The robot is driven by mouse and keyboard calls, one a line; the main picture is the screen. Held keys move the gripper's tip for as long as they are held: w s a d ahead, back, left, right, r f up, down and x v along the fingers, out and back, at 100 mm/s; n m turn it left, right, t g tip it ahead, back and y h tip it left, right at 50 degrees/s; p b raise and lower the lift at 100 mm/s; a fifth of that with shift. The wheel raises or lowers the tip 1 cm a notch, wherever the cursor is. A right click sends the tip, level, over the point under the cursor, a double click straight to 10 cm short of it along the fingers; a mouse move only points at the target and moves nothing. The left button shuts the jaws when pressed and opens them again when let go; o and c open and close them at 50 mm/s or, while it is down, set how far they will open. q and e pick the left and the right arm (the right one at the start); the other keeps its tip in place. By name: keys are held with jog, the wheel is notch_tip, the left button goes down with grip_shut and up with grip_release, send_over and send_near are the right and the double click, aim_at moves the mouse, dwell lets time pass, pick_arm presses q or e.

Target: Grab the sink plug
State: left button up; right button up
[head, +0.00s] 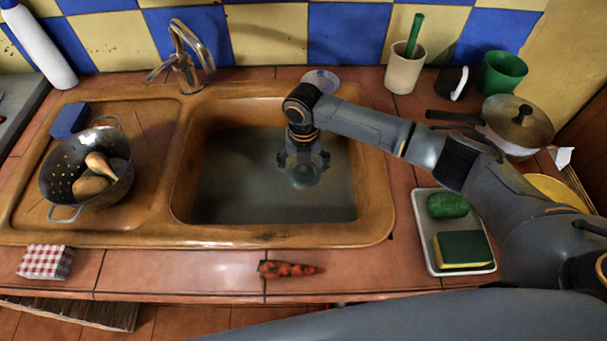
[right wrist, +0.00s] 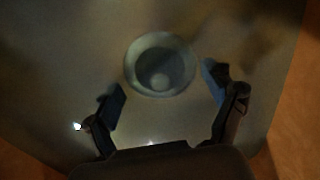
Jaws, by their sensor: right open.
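The sink plug (right wrist: 161,66) is a round, pale grey disc with a raised rim and a small knob in its middle. It lies on the sink floor, and in the head view it (head: 303,176) shows below my right gripper (head: 304,160). The sink basin (head: 225,185) is brown with murky, greenish water in it. My right gripper points down into the basin, and its fingers stand open. In the right wrist view the gripper (right wrist: 165,88) has the plug just beyond its fingertips, with nothing between the pads. My left gripper is not in view.
A faucet (head: 184,60) stands behind the basin. A colander (head: 60,180) with food sits on the left drainer. A tray (head: 430,250) with a sponge lies right of the sink, a carrot (head: 290,269) in front. A pan (head: 500,125) and cups stand at the back right.

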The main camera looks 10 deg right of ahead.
jog(key=shift+f, duration=0.75)
jog(key=shift+s, duration=0.1)
grip_shut()
